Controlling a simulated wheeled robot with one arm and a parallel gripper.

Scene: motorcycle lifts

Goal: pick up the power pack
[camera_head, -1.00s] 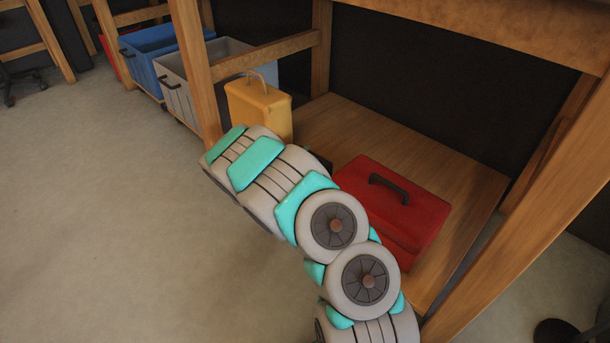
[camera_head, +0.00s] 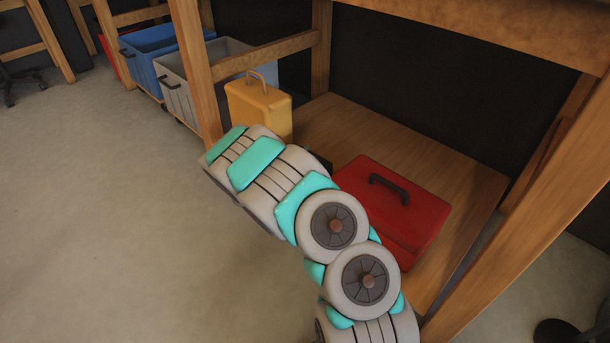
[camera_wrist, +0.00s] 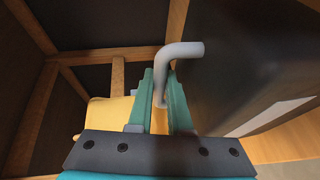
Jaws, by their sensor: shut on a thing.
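The power pack appears to be the large dark box (camera_wrist: 245,65) with a pale label on the right of the wrist view. A grey bent handle (camera_wrist: 182,50) reaches from it towards the left. My gripper (camera_wrist: 165,95) has its two teal fingers shut on this handle. In the head view my arm hides the gripper and nearly all of the dark box; only a small dark edge (camera_head: 320,161) shows beside the arm, and I cannot tell for sure that it is the same box.
A yellow case (camera_head: 258,108) with a loop handle stands behind the arm. A red toolbox (camera_head: 395,210) sits on the wooden shelf (camera_head: 440,165). Wooden posts (camera_head: 196,75) frame the bench. Grey (camera_head: 180,95) and blue (camera_head: 145,65) bins stand behind. The floor at left is clear.

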